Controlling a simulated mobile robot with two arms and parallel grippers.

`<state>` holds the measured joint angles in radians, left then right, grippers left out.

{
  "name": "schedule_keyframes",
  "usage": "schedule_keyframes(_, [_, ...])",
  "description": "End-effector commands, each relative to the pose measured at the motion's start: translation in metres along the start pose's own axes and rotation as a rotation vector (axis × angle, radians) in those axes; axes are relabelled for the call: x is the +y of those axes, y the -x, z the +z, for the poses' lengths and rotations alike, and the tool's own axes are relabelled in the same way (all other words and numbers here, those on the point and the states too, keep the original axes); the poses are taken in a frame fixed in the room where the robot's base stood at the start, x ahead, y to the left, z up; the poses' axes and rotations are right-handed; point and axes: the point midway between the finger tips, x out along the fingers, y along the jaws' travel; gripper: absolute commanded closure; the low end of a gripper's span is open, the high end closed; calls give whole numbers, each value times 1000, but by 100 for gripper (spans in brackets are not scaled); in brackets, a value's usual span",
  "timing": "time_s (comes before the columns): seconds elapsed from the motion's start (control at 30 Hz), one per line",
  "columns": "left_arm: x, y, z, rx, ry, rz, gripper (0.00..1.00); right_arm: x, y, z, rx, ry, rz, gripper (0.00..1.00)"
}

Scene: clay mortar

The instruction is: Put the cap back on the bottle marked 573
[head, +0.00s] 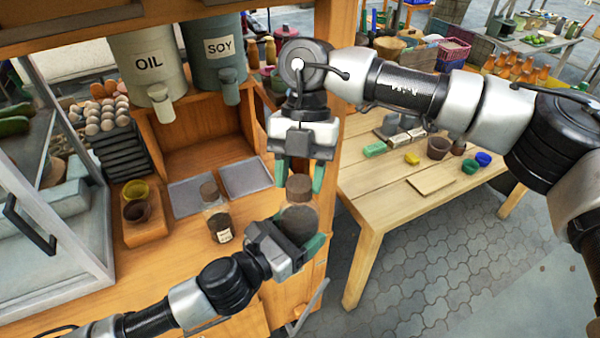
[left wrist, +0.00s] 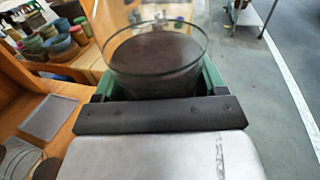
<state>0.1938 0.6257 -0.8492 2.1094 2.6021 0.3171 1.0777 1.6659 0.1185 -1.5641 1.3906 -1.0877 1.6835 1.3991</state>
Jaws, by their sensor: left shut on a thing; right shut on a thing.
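A clear glass bottle with dark brown contents (head: 298,221) is held by my left gripper (head: 298,238), shut around it above the counter's right edge. In the left wrist view the bottle (left wrist: 157,62) shows its round glass rim and dark contents between green fingers, with no cap visible there. My right gripper (head: 298,176) points down and is shut on a brown cap (head: 299,188). The cap is just above the bottle in the head view; whether they touch is unclear. No number shows on the held bottle.
A second bottle (head: 220,222) with a brown cap and a small label, too small to read, stands on the wooden counter (head: 180,265). A wooden table (head: 385,190) stands to the right.

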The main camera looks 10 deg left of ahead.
Motion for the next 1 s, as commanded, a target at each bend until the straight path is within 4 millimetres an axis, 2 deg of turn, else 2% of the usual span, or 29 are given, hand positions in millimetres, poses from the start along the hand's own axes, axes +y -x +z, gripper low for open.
schedule_keyframes(0.03, [-2,0,1,-2,-3,-5,94,1,1,0,-2,1,3,49])
schedule_keyframes(0.17, [-2,0,1,-2,-2,-4,94,1,1,0,-2,2,2,29])
schedule_keyframes(0.2, [-1,0,1,-2,-2,-4,94,1,1,0,-2,2,2,28])
schedule_keyframes(0.47, [-1,0,1,-3,-2,-2,94,0,2,0,-2,2,0,28])
schedule_keyframes(0.57, [-1,0,1,-3,-2,-2,94,1,8,-3,-3,3,1,28])
schedule_keyframes(0.83, [0,0,1,-3,-2,-2,94,0,39,-16,-3,2,0,28])
schedule_keyframes(1.0, [0,0,1,-3,-2,-2,94,0,42,-18,-2,2,0,28])
